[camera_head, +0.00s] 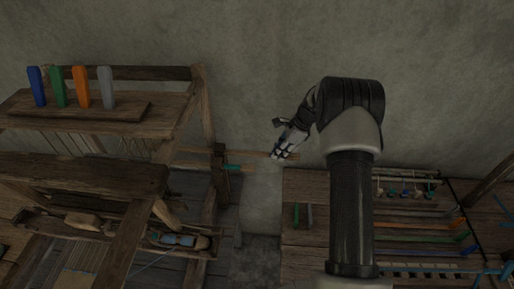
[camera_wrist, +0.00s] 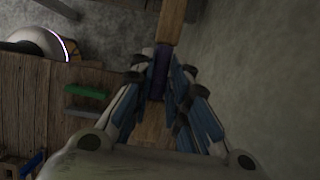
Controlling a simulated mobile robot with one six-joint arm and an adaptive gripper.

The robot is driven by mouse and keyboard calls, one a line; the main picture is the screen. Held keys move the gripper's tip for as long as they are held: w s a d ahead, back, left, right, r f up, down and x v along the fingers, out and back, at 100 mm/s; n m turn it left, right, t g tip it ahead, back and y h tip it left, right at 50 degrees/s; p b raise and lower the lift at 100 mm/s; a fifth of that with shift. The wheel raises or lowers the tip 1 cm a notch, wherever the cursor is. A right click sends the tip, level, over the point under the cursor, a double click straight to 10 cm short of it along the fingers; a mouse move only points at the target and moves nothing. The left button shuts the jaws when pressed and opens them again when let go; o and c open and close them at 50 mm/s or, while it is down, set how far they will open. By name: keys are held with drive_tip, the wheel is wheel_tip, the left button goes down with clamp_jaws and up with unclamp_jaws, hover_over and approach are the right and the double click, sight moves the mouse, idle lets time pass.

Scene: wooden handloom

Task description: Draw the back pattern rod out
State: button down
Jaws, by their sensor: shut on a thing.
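A thin wooden rod (camera_head: 245,153) reaches out of the right side of the wooden loom (camera_head: 205,115), toward the wall gap. My gripper (camera_head: 279,154) is shut on the rod near its outer end, right of the loom. In the wrist view my gripper (camera_wrist: 159,78) has its fingers around a dark purple band on the rod (camera_wrist: 171,25), with bare wood showing above and below. A second rod with a teal end (camera_head: 232,167) sticks out just below it in the head view. The rod's inner end is hidden in the loom.
A wooden bench (camera_head: 290,180) stands at the right, with a green block (camera_head: 296,214), a grey block (camera_head: 310,215) and several coloured rods. A rack of upright pegs (camera_head: 82,113) tops the loom. A shuttle (camera_head: 178,240) lies lower. A floor gap separates loom and bench.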

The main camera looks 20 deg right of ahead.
drive_tip(key=s+d, duration=0.3)
drive_tip(key=d, duration=0.6)
drive_tip(key=shift+s+d+p, duration=0.2)
drive_tip(key=shift+s+p, duration=0.1)
drive_tip(key=shift+s, duration=0.1)
drive_tip(key=c, duration=1.5)
unclamp_jaws()
drive_tip(key=shift+s+d, duration=0.1)
drive_tip(key=shift+d, duration=0.1)
drive_tip(key=shift+c, duration=0.2)
drive_tip(key=shift+r, duration=0.1)
drive_tip(key=v, duration=1.1)
drive_tip(key=shift+s+d+r, duration=0.15)
drive_tip(key=shift+d+r, duration=0.1)
drive_tip(key=shift+r, duration=0.1)
